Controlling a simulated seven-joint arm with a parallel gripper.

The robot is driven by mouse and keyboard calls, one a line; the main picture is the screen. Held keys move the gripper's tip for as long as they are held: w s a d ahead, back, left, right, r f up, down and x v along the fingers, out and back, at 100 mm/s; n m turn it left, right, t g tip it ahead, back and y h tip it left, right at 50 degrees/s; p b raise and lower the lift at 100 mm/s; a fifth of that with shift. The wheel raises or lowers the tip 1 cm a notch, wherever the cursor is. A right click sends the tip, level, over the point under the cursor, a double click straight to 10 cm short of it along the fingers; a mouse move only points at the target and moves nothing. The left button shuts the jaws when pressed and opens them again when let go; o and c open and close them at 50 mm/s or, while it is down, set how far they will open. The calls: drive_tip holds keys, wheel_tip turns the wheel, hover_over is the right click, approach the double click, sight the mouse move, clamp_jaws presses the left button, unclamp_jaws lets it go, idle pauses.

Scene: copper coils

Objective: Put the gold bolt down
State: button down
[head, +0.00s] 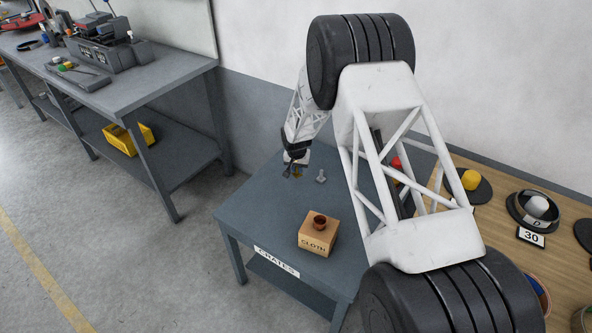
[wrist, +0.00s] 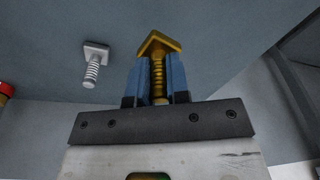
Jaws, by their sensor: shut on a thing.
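The gold bolt (wrist: 158,46) shows in the wrist view between the two blue fingers of my gripper (wrist: 160,82). The fingers are shut on its threaded shaft, and its square head sticks out past the fingertips. In the head view my gripper (head: 294,166) is over the back left part of the grey table (head: 262,205), and a small bit of the gold bolt (head: 297,176) shows below it. I cannot tell whether the bolt touches the table top.
A silver bolt (head: 321,177) stands on the table right of my gripper; it also shows in the wrist view (wrist: 95,58). The table's left part is clear.

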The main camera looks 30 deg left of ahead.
drive_tip(key=shift+w+a+f, duration=0.1)
drive_tip(key=shift+w+a, duration=0.95)
drive_tip(key=shift+w, duration=0.05)
drive_tip(key=shift+f, duration=0.1)
drive_tip(key=shift+f, duration=1.65)
drive_tip(key=shift+f, duration=0.15)
drive_tip(key=c, duration=1.1)
unclamp_jaws()
wheel_tip(320, 180, up, 12)
drive_tip(key=s, duration=0.1)
drive_tip(key=shift+s+d, duration=0.35)
